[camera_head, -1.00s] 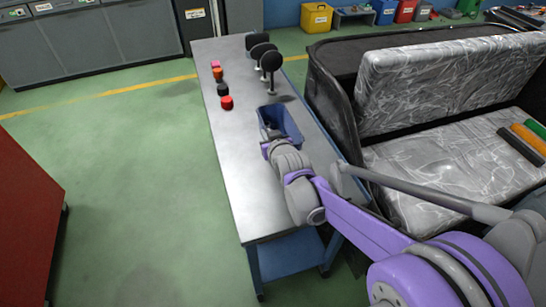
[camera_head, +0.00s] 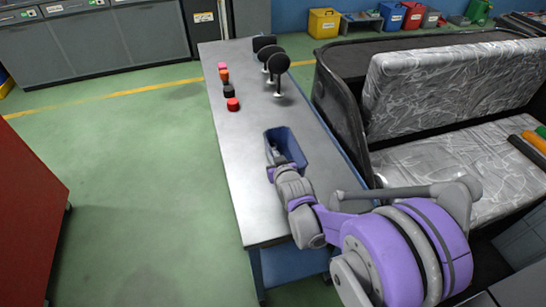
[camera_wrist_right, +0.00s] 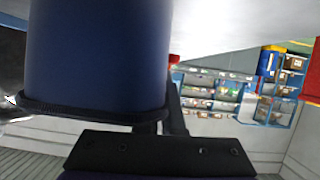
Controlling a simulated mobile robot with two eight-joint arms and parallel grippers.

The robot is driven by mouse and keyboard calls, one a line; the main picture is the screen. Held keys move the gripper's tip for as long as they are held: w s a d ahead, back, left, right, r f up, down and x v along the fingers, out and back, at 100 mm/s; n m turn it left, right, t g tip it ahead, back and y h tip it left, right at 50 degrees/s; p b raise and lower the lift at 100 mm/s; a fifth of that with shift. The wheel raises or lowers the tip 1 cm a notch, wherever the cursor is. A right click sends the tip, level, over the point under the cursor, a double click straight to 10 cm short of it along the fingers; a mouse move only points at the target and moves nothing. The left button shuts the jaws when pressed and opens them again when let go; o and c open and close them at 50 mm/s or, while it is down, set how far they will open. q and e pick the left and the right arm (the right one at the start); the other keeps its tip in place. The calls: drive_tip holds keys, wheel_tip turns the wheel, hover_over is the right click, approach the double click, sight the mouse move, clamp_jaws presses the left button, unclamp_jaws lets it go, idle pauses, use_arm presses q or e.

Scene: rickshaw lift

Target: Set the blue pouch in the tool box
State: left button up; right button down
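The blue pouch (camera_head: 301,151) is an open-topped, box-like holder over the near half of the metal table. My right gripper (camera_head: 273,152) is at its left rim, with the purple and grey arm coming from the lower right. In the right wrist view the pouch's blue wall (camera_wrist_right: 97,50) and black rim fill the upper left, against the gripper (camera_wrist_right: 160,128); its grip is partly hidden. I cannot tell whether the pouch touches the table. I cannot identify the tool box for sure; a dark grey box-like part (camera_head: 522,238) shows at the lower right. My left gripper is out of view.
The metal table (camera_head: 238,185) carries several small knobs, including a red one (camera_head: 233,104), and black round-headed stands (camera_head: 278,64). A rickshaw seat wrapped in plastic (camera_head: 430,85) is right of the table. Green floor (camera_head: 140,190) is clear at left.

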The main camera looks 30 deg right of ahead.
drive_tip(key=c, duration=1)
unclamp_jaws()
drive_tip(key=shift+c, duration=0.2)
